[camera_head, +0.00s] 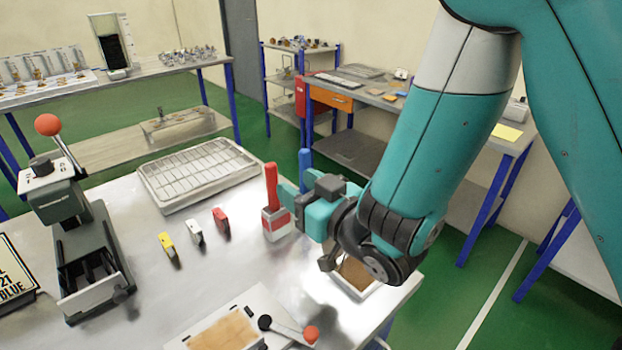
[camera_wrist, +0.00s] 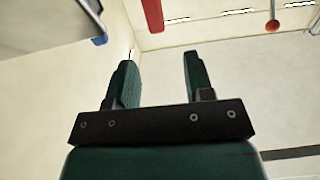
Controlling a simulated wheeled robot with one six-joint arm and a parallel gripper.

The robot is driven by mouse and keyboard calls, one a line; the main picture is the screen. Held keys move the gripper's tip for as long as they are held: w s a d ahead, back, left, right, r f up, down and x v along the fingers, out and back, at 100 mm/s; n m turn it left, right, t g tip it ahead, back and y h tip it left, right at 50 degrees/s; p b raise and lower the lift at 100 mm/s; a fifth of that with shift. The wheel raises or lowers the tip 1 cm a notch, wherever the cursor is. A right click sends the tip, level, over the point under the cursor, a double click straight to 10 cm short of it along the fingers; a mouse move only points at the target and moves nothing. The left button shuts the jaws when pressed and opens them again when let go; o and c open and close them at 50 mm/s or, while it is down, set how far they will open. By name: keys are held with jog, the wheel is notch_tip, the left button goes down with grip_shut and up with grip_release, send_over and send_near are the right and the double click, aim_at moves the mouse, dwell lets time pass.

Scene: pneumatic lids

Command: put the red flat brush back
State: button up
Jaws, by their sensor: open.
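The red flat brush shows its upright red handle (camera_head: 271,186) in the head view, above a grey block with a red and white front (camera_head: 276,223). I cannot tell whether that block is a holder or part of the brush. A red bar at the top of the wrist view (camera_wrist: 153,15) may be the same handle. My gripper (camera_head: 292,205) is open just right of the red handle, its fingers close beside it. In the wrist view my gripper (camera_wrist: 158,65) has nothing between its fingers. A blue handle (camera_head: 305,165) stands behind my gripper, its lower part hidden.
A wire-grid tray (camera_head: 200,172) lies behind on the table. Yellow (camera_head: 168,244), white (camera_head: 195,232) and red (camera_head: 221,218) small pieces lie left of the brush. A lever press (camera_head: 85,235) stands at left. A red-knobbed lever (camera_head: 311,334) is in front.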

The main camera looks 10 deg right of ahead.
jog(key=shift+s+r+p, duration=0.1)
jog(key=shift+r+p, duration=0.25)
jog(key=shift+p, duration=0.35)
jog(key=shift+s+d+f+p, duration=0.25)
jog(key=shift+s+d+p, duration=0.45)
jog(key=shift+p, duration=1.8)
jog(key=s+d+r+g+h, duration=0.3)
jog(key=s+r+g, duration=0.3)
jog(key=s, duration=0.3)
jog(key=s+d+r+g+h, duration=0.3)
jog(key=s+d+r+g, duration=0.3)
jog(key=s, duration=0.4)
jog(key=r+g, duration=0.1)
jog(key=g, duration=0.1)
jog(key=shift+g, duration=0.4)
